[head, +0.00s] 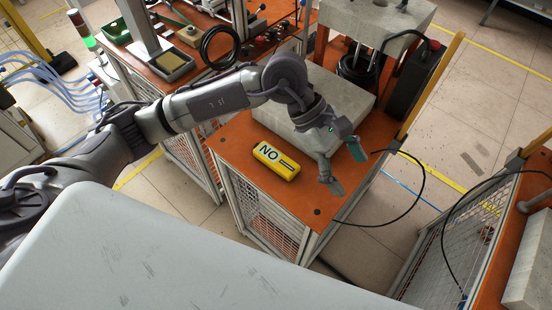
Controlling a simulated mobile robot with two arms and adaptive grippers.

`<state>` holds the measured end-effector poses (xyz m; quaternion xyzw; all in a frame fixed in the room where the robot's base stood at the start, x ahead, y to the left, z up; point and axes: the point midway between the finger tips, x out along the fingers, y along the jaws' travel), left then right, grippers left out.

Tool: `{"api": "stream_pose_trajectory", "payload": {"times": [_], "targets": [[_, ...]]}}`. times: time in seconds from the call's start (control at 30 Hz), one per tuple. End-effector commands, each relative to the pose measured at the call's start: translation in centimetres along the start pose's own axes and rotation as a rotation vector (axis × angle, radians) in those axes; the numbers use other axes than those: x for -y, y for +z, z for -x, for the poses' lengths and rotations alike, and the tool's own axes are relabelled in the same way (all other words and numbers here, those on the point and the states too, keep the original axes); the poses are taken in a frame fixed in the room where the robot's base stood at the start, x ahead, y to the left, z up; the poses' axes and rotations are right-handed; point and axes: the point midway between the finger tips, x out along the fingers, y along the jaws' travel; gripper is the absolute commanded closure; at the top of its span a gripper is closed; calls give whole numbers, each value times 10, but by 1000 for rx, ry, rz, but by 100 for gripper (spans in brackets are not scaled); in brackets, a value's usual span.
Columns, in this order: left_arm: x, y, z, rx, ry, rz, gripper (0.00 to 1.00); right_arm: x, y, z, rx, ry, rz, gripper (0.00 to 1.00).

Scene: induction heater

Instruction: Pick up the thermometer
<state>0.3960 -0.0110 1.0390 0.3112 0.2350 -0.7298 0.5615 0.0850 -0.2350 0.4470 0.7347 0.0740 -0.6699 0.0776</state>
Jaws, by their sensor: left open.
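A yellow rounded box-like device (276,160) with a pale panel reading "NO" and a dark label lies on the orange tabletop (232,150). It is the only thing there that could be the thermometer, but I cannot tell for sure. My left gripper (347,168) is open and empty to the right of the yellow device, apart from it. Its two fingers are spread, one with a green pad showing, above the right part of the tabletop. My right gripper is not in view.
A grey block (322,90) sits on the table behind the yellow device, partly behind my left wrist. A black cable (424,180) loops off the right edge. The table's front part is clear.

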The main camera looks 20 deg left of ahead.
Motion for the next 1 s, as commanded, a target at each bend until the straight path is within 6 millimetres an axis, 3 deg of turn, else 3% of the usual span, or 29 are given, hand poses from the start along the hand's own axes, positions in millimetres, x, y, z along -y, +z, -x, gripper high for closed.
{"api": "stream_pose_trajectory", "payload": {"times": [0.03,0.13,0.23,0.37,0.8,1.0], "targets": [[-9,-32,15,-173,4,-42,19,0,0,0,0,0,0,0],[-20,-86,50,-464,-11,-81,19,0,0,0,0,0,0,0],[-26,-118,81,-655,-25,-86,19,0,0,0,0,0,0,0],[-27,-135,100,-763,-38,-80,19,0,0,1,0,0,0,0],[-26,-186,49,-771,-43,-77,19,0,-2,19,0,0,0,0],[-26,-195,38,-770,-42,-80,19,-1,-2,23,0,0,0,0]]}}
